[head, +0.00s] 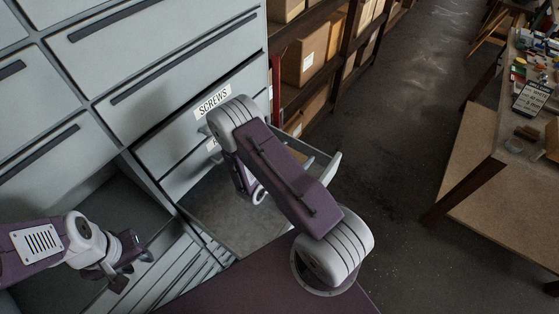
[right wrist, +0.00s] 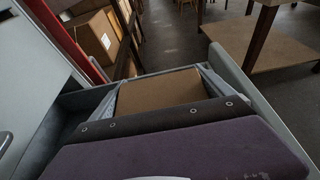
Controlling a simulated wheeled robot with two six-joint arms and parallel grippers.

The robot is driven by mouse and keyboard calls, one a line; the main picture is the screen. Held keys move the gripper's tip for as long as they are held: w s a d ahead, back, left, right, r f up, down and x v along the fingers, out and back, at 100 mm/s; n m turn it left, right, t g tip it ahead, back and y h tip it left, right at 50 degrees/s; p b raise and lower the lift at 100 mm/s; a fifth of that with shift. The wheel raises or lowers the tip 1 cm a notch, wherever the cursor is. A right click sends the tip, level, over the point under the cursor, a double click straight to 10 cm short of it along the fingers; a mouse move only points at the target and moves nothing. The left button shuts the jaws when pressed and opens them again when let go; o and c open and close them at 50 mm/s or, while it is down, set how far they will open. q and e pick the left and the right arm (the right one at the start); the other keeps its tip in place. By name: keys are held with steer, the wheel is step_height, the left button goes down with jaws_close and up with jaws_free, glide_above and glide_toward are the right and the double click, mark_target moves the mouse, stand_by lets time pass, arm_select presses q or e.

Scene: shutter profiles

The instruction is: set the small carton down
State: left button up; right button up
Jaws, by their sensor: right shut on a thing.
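The small carton (right wrist: 160,91) is a plain brown box in the right wrist view. It sits between the two pale fingers of my right gripper (right wrist: 162,84), which is shut on it. Carton and gripper are inside or just above an open grey drawer (head: 232,212); I cannot tell whether the carton touches the drawer floor.
The grey drawer cabinet (head: 165,62) has a drawer labelled SCREWS (head: 212,100) above the open one. Shelves with brown boxes (head: 305,55) stand beyond. A workbench (head: 519,142) with small items is at the right. The floor (head: 398,140) between is clear.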

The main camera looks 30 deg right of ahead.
steer(key=shift+s+d+r+p, duration=0.15)
steer(key=shift+d+r, duration=0.35)
steer(key=shift+d, duration=0.25)
steer(key=shift+s+d+r+p, duration=0.15)
steer(key=shift+d+r, duration=0.3)
steer(key=shift+d, duration=0.25)
